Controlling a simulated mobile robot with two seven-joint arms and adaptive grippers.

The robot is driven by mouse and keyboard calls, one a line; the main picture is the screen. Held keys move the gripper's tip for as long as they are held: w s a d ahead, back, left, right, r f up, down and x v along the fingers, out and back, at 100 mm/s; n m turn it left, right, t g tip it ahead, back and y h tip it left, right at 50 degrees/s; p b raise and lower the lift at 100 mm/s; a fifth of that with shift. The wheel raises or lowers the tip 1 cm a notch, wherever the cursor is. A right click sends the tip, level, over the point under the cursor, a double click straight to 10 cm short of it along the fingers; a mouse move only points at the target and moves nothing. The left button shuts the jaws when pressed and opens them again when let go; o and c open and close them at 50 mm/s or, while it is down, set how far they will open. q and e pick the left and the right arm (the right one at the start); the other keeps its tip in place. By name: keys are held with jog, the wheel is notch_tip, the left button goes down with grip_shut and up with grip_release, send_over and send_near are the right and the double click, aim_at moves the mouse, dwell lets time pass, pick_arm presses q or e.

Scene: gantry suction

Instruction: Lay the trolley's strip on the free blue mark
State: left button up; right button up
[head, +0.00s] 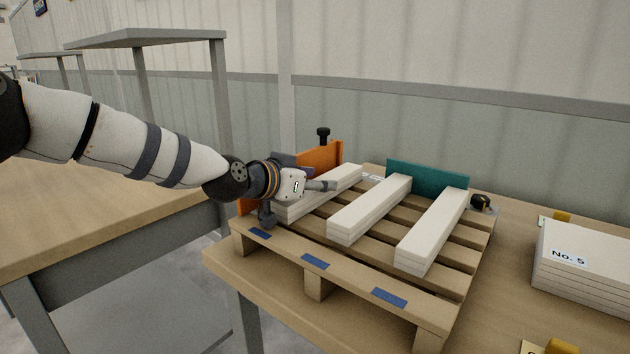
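A wooden pallet (438,310) has three blue marks along its front board: left (260,233), middle (315,261) and right (388,297). Three pale layered strips lie across its slats, roughly in line with the marks: left (345,177), middle (370,207) and right (434,228). My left gripper (294,202) is at the front part of the left strip and hides some of it. Its fingers are spread, one over the strip and one hanging by its left front; I cannot tell whether they touch it. No trolley can be made out. My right gripper is out of view.
An orange plate (320,158) with a black knob stands behind the left strip, and a teal plate (427,178) at the back. A tape measure (481,203) lies beside the pallet. A white stack labelled No. 5 (585,268) is at right. A mostly bare wooden table (100,215) is at left.

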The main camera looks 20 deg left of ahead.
pick_arm(q)
jog(key=shift+o, duration=0.8)
jog(key=v, duration=1.1)
jog(key=shift+r, duration=0.1)
jog(key=shift+s+a+r, duration=0.1)
jog(key=shift+s+a, duration=0.1)
jog(key=shift+s, duration=0.3)
